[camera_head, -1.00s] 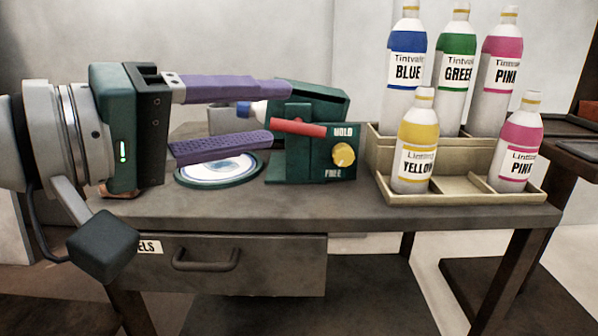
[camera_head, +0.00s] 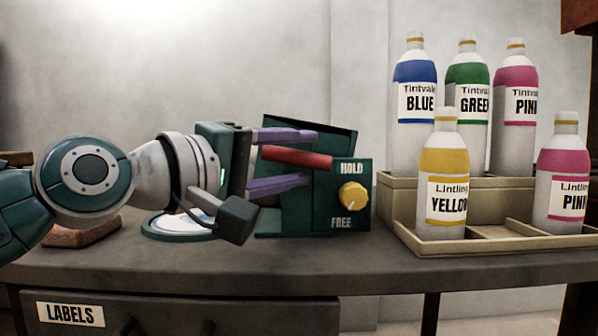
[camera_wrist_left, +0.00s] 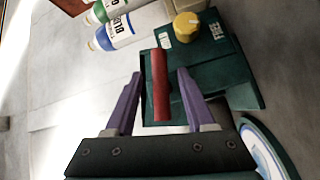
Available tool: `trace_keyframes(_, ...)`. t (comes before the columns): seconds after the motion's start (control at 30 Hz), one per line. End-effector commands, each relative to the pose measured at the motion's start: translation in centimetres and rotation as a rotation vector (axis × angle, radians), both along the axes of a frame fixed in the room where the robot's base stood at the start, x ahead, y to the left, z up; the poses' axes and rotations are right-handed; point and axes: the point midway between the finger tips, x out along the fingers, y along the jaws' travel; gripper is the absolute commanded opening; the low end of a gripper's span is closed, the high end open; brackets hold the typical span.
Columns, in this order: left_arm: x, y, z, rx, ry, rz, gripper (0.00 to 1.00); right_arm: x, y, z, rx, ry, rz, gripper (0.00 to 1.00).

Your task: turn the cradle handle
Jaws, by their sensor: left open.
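The cradle is a dark green box (camera_head: 278,221) on the table, with a yellow knob (camera_head: 353,196) between the words HOLD and FREE on its face. Its red handle (camera_head: 297,157) sticks out to the left, roughly level. My left gripper (camera_head: 312,158) is open, with one purple finger above the red handle and one below it. In the left wrist view the red handle (camera_wrist_left: 160,85) lies between the two spread fingers (camera_wrist_left: 158,85), with a gap on each side. The yellow knob (camera_wrist_left: 186,26) shows beyond it. My right gripper is not in view.
A beige stepped rack (camera_head: 400,195) with several labelled bottles stands right of the cradle, including a yellow one (camera_head: 444,165) and a blue one (camera_head: 415,90). A round green-rimmed dish (camera_head: 165,232) lies behind my left wrist. A drawer marked LABELS (camera_head: 70,314) is below.

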Motion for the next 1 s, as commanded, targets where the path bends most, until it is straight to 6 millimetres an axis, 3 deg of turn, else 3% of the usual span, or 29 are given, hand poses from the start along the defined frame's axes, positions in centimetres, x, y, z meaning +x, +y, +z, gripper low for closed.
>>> trace_keyframes(0.43, 0.84, -0.88, 0.04, 0.002, 0.000, -0.001, 0.54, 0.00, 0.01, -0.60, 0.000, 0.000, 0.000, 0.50)
trace_keyframes(0.9, 0.83, -0.85, 0.04, 0.002, 0.000, -0.001, 0.01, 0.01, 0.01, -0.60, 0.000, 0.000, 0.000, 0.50)
trace_keyframes(1.0, 0.83, -0.85, 0.05, 0.001, -0.001, -0.001, 0.00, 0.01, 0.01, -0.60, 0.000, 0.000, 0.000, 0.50)
